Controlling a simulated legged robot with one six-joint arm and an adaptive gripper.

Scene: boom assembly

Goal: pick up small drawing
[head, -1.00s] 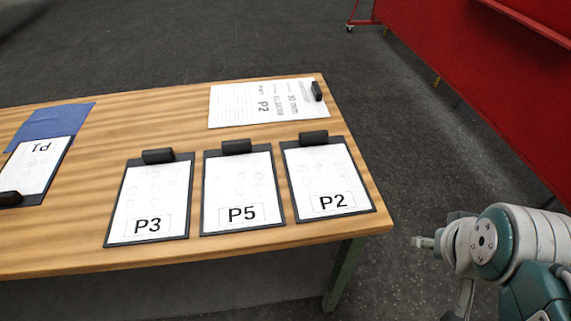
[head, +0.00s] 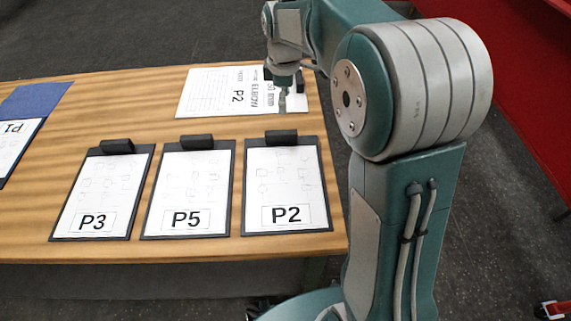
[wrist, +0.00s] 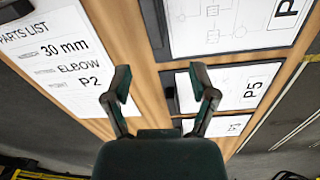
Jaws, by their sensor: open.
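Three dark clipboards with white drawings lie in a row on the wooden table: P3 (head: 103,185), P5 (head: 190,180) and P2 (head: 286,180). In the wrist view P2 (wrist: 225,25) is at the upper right, with P5 (wrist: 232,88) and part of P3 (wrist: 222,125) below it. A white P2 parts list sheet (head: 215,95) lies behind them; in the wrist view (wrist: 55,60) it reads 30 mm elbow. My gripper (head: 284,103) is near this sheet's right end. In the wrist view my gripper (wrist: 163,88) is open and empty, its fingers apart above the table.
The wooden table (head: 150,125) has bare strips between the sheet and clipboards. A blue sheet (head: 35,98) and a P1 clipboard (head: 14,140) lie at the left. A red panel (head: 535,110) stands at the right. A black block (wrist: 14,9) shows at the sheet's corner.

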